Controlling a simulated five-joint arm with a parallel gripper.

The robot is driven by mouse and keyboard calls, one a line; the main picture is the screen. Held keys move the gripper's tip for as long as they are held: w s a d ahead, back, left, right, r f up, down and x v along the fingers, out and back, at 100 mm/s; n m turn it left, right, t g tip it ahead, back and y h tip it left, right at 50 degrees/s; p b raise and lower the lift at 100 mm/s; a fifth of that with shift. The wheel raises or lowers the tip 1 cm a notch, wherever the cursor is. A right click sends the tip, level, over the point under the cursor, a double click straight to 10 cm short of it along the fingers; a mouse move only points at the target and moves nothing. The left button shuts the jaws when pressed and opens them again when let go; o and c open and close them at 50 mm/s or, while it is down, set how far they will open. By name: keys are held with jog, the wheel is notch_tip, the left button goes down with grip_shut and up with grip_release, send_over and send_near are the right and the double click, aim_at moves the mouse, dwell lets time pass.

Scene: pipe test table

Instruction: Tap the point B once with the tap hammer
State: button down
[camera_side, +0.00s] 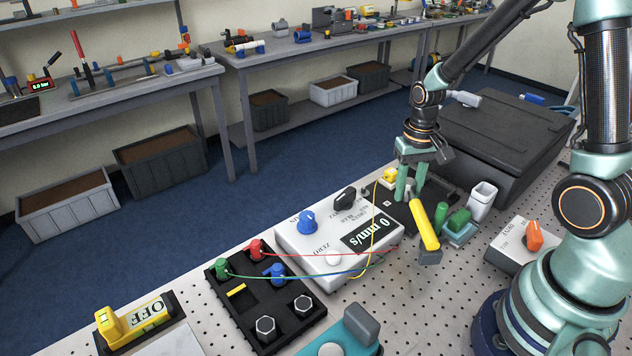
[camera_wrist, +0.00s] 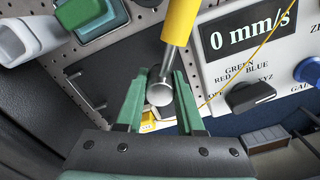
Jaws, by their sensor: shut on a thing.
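The tap hammer, with a yellow handle (camera_side: 424,226) and a grey block at its lower end, slants down from my gripper (camera_side: 411,186). In the wrist view the yellow handle (camera_wrist: 180,20) leads to a metal neck and round grey end between the green fingers of my gripper (camera_wrist: 159,86), which is shut on it. I cannot tell whether the lower grey block touches the table. No mark for point B is legible. The white meter (camera_side: 318,262) reads 0 mm/s; its display also shows in the wrist view (camera_wrist: 249,31).
A black block (camera_side: 262,318) with red, green and blue plugs and bolts stands left of the meter. Thin wires cross the meter. Green pieces (camera_side: 458,221), a white cup (camera_side: 482,200) and an orange-knob box (camera_side: 522,243) stand to the right.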

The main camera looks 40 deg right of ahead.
aim_at(406, 200)
jog(key=shift+f, duration=1.75)
jog(key=shift+r, duration=3.05)
